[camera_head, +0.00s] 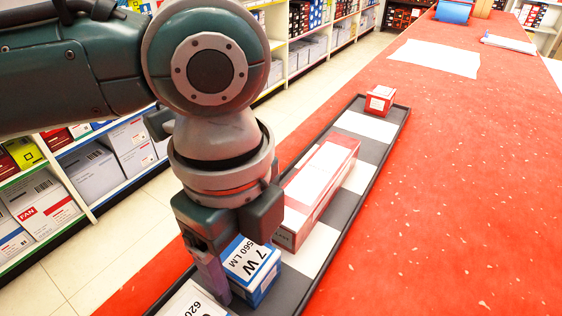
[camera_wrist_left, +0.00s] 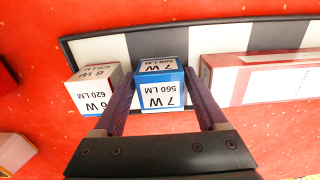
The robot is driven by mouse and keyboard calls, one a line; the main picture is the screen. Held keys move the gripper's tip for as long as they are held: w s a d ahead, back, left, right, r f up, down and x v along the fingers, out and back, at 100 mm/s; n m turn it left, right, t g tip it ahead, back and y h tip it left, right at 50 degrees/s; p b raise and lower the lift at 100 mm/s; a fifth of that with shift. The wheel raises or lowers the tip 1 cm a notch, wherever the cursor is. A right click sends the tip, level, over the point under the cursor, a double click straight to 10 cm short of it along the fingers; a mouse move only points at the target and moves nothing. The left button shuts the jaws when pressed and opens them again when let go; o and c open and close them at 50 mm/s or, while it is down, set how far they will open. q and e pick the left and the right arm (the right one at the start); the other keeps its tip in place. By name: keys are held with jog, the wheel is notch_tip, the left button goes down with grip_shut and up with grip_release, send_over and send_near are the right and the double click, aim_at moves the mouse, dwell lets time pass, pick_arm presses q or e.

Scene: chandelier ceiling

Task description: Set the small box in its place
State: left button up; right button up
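A small blue and white box marked 7 W, 560 LM (camera_head: 252,268) stands near the front end of a long dark tray (camera_head: 292,287). It also shows in the left wrist view (camera_wrist_left: 161,92). My left gripper (camera_wrist_left: 160,75) points down with its two purple fingers apart, one on each side of this box. Narrow gaps seem to show beside the box; contact at the fingertips is hard to see. In the head view my left gripper (camera_head: 230,265) partly covers the box. My right gripper is in neither view.
A white 6 W, 620 LM box (camera_wrist_left: 95,92) stands beside the blue box. A long red and white box (camera_head: 318,190) lies in the tray on the other side. A small red box (camera_head: 379,99) stands at the far end.

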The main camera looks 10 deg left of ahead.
aim_at(242, 255)
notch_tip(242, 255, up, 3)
jog(key=p, duration=0.2)
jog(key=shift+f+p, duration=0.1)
jog(key=shift+p, duration=0.3)
pick_arm(q)
notch_tip(242, 255, up, 12)
jog(key=shift+r, duration=0.2)
